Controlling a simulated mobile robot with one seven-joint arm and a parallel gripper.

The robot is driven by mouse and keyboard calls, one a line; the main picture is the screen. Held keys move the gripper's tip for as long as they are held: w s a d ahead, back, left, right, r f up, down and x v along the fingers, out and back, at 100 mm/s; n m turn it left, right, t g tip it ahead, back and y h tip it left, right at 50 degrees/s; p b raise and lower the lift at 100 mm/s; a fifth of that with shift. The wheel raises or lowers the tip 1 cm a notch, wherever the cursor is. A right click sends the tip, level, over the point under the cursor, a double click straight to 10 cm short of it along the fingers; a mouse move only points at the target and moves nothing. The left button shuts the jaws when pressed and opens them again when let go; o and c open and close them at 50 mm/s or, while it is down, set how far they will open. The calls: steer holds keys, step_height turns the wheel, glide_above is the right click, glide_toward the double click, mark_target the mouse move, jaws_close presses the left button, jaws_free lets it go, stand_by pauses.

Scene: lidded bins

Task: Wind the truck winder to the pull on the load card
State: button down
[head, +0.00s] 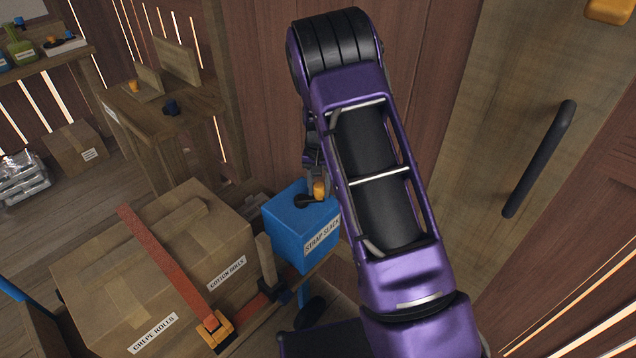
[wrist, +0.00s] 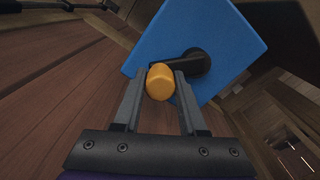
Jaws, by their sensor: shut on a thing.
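The winder is a blue box (head: 300,232) labelled "STRAP SLACK", with a short black crank arm (head: 305,201) on its top. An orange knob (head: 319,189) stands at the crank's end. My gripper (head: 316,178) reaches down to the knob, partly hidden by my purple arm. In the wrist view my gripper (wrist: 160,82) has its two grey fingers on either side of the orange knob (wrist: 160,84), shut on it. The blue box top (wrist: 225,40) and black crank (wrist: 190,63) show behind the knob. No load card with a pull value is readable.
A red strap (head: 168,262) crosses large cartons (head: 95,270) labelled "CREPE ROLLS" and "COTTON ROLLS", ending at an orange buckle (head: 215,328). A wooden table (head: 185,105) stands behind. A door with a black handle (head: 540,158) is at right, close to my arm.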

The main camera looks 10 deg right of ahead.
mark_target(316, 212)
steer(key=m, duration=0.1)
steer(key=s+m, duration=0.1)
steer(key=m+p, duration=0.1)
steer(key=shift+s+a+r+m, duration=0.1)
steer(key=shift+s+a+m, duration=0.15)
steer(key=shift+s+m, duration=0.05)
steer(key=shift+s+a+m+p, duration=0.3)
steer(key=shift+s+m, duration=0.05)
steer(key=shift+m, duration=0.75)
steer(key=shift+s+a+m+p, duration=0.3)
steer(key=shift+s+m, duration=0.05)
steer(key=shift+m, duration=0.75)
steer(key=shift+c, duration=2.3)
jaws_free()
step_height(316, 212, up, 17)
steer(key=p, duration=0.2)
steer(key=shift+r, duration=0.15)
